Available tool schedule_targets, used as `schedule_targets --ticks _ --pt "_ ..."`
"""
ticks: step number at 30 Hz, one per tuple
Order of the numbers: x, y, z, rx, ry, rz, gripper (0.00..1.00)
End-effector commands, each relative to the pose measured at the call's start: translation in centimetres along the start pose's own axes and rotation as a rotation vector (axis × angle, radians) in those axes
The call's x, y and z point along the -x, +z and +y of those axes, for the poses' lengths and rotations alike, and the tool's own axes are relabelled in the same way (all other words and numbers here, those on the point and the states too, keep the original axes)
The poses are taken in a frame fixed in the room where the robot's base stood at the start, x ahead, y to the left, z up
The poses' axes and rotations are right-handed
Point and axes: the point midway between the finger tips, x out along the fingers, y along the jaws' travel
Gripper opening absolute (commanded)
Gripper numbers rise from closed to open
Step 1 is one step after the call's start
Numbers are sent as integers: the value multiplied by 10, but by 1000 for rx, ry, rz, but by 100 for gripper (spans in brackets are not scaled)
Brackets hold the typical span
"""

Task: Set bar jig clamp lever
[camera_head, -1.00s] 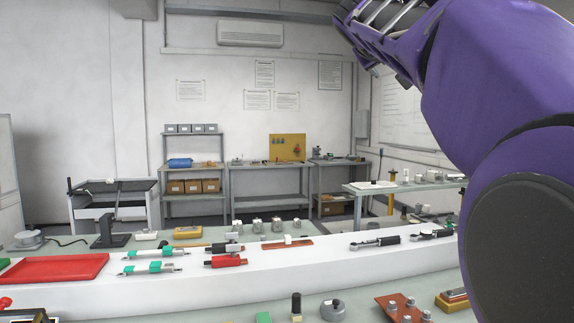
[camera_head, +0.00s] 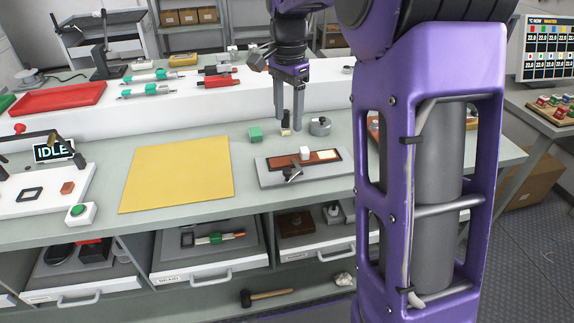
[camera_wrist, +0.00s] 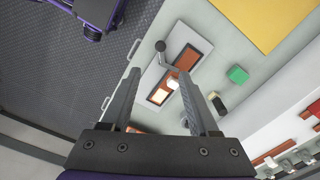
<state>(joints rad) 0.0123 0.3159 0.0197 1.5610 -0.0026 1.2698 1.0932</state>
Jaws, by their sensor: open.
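The bar jig (camera_head: 268,178) is a pale plate on the bench with a red-brown bar insert (camera_head: 325,156) and a small white block (camera_head: 305,153) on top. A dark clamp lever (camera_head: 292,174) sits at its near edge. In the wrist view the lever (camera_wrist: 161,50) shows as a bent rod with a round knob, beyond the fingertips, at the edge of the jig (camera_wrist: 150,80). My gripper (camera_head: 289,122) is open and empty, fingers pointing down, above and behind the jig. In the wrist view, my gripper (camera_wrist: 160,80) partly covers the jig.
A green block (camera_head: 255,134), a dark post (camera_head: 285,128) and a round grey metal piece (camera_head: 320,126) stand behind the jig. A yellow mat (camera_head: 178,175) lies left of it. A white raised shelf (camera_head: 180,115) runs along the back. My arm covers the bench to the right.

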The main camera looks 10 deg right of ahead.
Motion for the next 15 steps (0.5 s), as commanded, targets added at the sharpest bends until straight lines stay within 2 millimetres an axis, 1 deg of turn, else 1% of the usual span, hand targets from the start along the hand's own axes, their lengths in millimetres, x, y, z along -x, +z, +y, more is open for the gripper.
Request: schedule_targets --ticks 5,15 --pt "-31 0 0 2 1 1 61" --pt "-106 -1 0 1 1 3 61"
